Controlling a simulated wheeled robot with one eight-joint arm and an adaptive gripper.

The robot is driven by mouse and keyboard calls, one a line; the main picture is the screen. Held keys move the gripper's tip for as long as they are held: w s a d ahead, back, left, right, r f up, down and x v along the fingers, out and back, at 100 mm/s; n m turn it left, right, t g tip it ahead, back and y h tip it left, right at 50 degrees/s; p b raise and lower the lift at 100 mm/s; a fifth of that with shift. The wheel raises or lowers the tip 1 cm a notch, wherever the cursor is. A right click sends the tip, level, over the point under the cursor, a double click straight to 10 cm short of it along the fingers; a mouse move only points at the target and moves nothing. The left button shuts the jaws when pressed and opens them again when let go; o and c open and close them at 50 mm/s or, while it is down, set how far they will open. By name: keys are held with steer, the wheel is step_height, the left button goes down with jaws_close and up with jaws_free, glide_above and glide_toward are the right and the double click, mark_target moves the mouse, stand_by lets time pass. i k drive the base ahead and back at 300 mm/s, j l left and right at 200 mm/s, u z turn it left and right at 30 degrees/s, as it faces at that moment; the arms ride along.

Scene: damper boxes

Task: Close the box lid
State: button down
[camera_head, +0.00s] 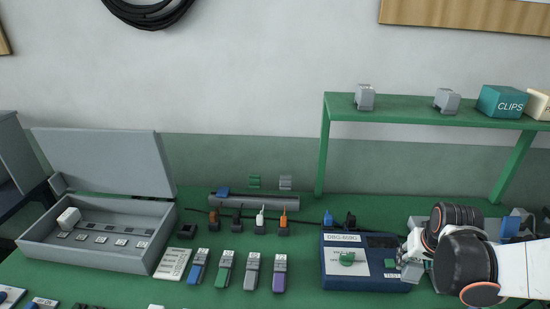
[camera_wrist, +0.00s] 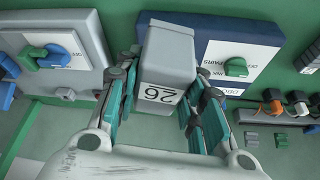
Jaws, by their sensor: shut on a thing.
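The grey box (camera_head: 88,256) stands at the left of the green bench in the head view. Its lid (camera_head: 103,163) stands open, tilted up and back from the rear edge. Inside is a row of labelled slots, with one pale grey block (camera_head: 69,219) at the left end. My gripper (camera_head: 408,262) is far to the right of the box, beside the blue switch unit. The box is not in the wrist view.
The blue switch unit (camera_head: 352,284) with a green knob lies left of my gripper. Several coloured plugs (camera_head: 251,271) and a label card (camera_head: 173,264) lie between it and the box. A green shelf (camera_head: 420,111) with small blocks stands behind.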

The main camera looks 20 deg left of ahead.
mark_target(134, 163)
steer(key=k+j, duration=0.1)
steer(key=j, duration=1.9)
steer(key=k+j, duration=0.15)
steer(key=j, duration=1.8)
steer(key=k+j, duration=0.15)
steer(key=j, duration=0.85)
